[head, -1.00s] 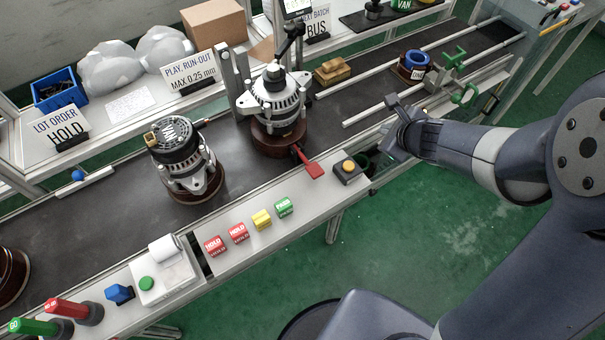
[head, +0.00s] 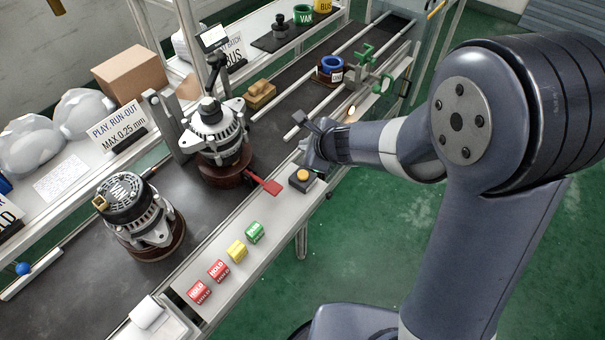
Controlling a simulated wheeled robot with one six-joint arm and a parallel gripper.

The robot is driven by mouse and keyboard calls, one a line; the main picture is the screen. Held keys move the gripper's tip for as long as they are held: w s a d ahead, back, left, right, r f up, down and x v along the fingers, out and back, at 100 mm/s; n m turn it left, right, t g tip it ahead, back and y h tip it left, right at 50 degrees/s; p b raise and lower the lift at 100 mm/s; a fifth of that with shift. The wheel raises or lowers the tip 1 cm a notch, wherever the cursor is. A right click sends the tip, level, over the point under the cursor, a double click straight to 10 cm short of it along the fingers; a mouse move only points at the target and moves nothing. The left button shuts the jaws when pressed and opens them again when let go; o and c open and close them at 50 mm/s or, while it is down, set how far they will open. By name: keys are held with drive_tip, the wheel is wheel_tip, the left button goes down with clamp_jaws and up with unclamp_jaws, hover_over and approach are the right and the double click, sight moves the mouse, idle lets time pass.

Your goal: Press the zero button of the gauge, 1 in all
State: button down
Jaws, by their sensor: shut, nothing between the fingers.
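A small dark box with an orange button (head: 302,175) stands on the front rail of the line. It may be the gauge's zero button; I see no label on it. A small pale display (head: 213,37) stands behind the near alternator, beside a dark upright probe (head: 214,72) over that alternator (head: 216,130). My gripper (head: 309,138) is shut and empty. In the picture it is just above and slightly right of the button box, apart from the button. My wrist hides part of the rail behind it.
A red lever (head: 265,184) sticks out from the alternator's base, just left of the button box. Green, yellow and red marked blocks (head: 237,250) lie along the front rail. A second alternator (head: 140,215) stands on the belt. Green floor is clear at the front.

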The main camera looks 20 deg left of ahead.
sight(306, 177)
drive_tip(key=shift+f+b, duration=3.9)
drive_tip(key=shift+f, duration=0.3)
drive_tip(key=shift+f, duration=0.1)
drive_tip(key=shift+f+b, duration=0.3)
drive_tip(key=shift+b, duration=0.2)
drive_tip(key=shift+f+b, duration=0.6)
drive_tip(key=shift+r, duration=0.1)
drive_tip(key=shift+r+p, duration=0.9)
drive_tip(key=shift+r, duration=0.05)
drive_tip(key=shift+r, duration=0.1)
wheel_tip(306, 177, up, 5)
drive_tip(key=p, duration=0.4)
drive_tip(key=shift+p, duration=0.3)
drive_tip(key=shift+f, duration=0.2)
